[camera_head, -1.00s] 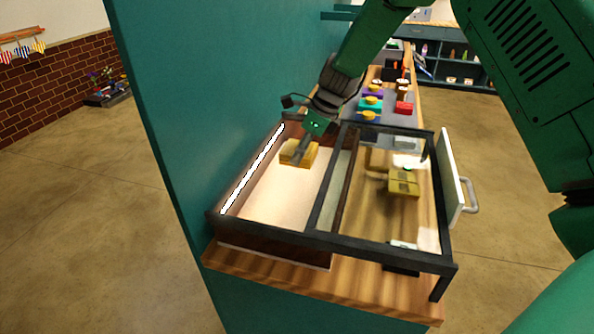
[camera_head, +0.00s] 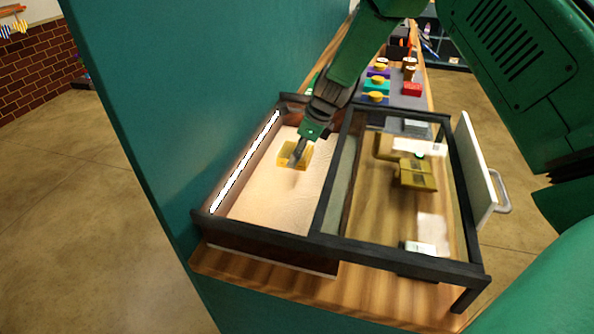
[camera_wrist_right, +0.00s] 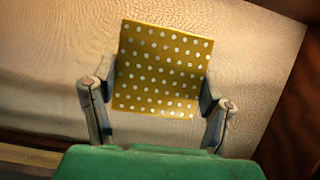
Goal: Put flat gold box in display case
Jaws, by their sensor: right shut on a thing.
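The flat gold box (camera_head: 294,155) is in the open left compartment of the display case (camera_head: 322,246), near its far end. In the right wrist view the gold box (camera_wrist_right: 161,70) shows white dots and sits between the two fingers. My right gripper (camera_head: 299,155) is shut on the box, over the case's pale lining. Whether the box touches the lining is hard to tell. My left gripper is not in view.
A white door with a handle (camera_head: 476,165) stands open at the right. Several coloured boxes (camera_head: 377,86) stand behind. A teal wall (camera_head: 180,90) borders the left.

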